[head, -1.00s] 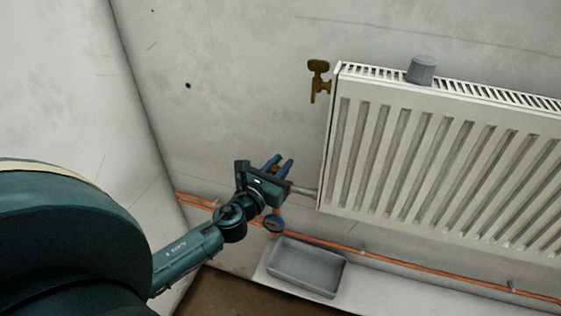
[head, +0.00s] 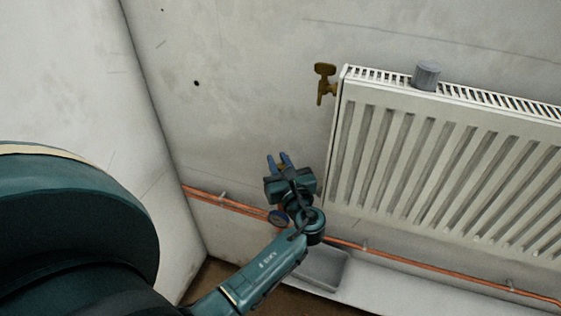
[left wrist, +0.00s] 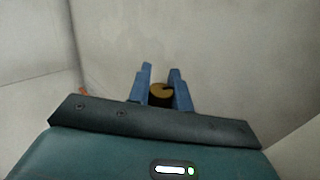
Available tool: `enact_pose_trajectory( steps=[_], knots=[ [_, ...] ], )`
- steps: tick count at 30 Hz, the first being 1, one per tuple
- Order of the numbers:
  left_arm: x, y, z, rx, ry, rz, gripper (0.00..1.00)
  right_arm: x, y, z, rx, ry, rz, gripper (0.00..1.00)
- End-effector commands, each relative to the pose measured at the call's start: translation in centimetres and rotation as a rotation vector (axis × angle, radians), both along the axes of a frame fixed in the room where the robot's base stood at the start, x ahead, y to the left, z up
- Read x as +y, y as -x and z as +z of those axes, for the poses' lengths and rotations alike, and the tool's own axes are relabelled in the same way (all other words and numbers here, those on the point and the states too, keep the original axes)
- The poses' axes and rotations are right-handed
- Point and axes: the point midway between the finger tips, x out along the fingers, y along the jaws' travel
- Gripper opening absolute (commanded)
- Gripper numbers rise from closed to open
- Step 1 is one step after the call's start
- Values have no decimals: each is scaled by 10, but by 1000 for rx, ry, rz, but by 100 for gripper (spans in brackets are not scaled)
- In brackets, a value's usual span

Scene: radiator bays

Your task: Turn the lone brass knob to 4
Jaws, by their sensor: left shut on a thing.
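In the left wrist view a round brass knob (left wrist: 160,91) with a dark mark on its top sits between the blue fingers of my left gripper (left wrist: 160,80). The fingers are shut on its sides. In the head view my left gripper (head: 278,160) is just left of the radiator's lower left corner, with its fingers pointing up toward the wall. The knob is hidden behind the gripper there. No numbers on the knob can be read. My right gripper is not in view.
Copper pipes (head: 400,256) run low on the wall.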

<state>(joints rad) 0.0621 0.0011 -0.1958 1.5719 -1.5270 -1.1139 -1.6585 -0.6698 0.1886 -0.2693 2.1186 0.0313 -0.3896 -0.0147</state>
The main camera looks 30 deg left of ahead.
Motion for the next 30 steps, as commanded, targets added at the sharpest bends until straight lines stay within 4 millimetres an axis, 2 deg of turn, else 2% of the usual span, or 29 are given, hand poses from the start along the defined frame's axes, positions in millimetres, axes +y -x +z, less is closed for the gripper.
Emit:
enact_pose_trajectory(
  steps=[10,25,26,30],
  knots=[
    [1,2,1,-1,0,127,0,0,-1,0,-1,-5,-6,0],
    [2,2,1,-1,-1,145,0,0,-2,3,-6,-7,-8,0],
    [2,2,1,-1,-1,145,21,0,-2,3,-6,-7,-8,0],
    [2,2,1,-1,-1,144,33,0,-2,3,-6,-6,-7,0]
  ],
)
